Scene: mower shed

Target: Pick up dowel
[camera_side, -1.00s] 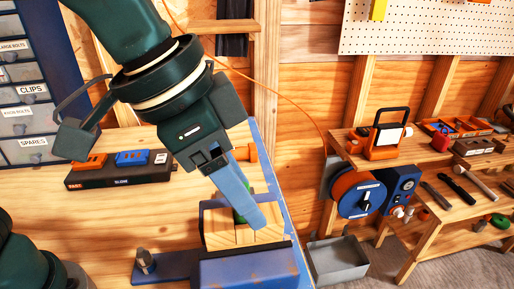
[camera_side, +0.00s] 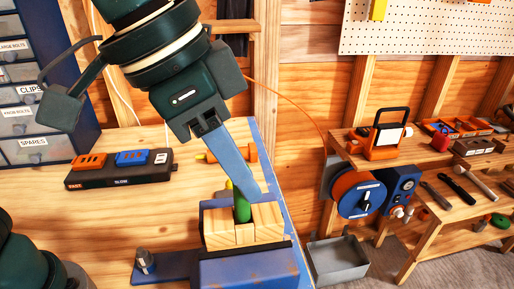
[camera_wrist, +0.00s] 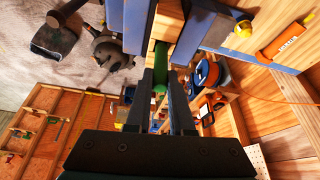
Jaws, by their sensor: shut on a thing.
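The green dowel (camera_side: 242,209) stands about upright at the wooden blocks (camera_side: 218,232). Its lower end meets the gap between the blocks, and I cannot tell how deep it sits. My gripper (camera_side: 250,193) comes down from the upper left and is shut on the dowel, with the blue finger covering part of it in the side view. In the wrist view the green dowel (camera_wrist: 161,77) shows between the two fingers of my gripper (camera_wrist: 162,88).
The blocks are held in a blue vise (camera_side: 250,270) at the bench's right edge. An orange-ended tool (camera_side: 250,152) lies behind. A grey bin (camera_side: 338,260) stands below right.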

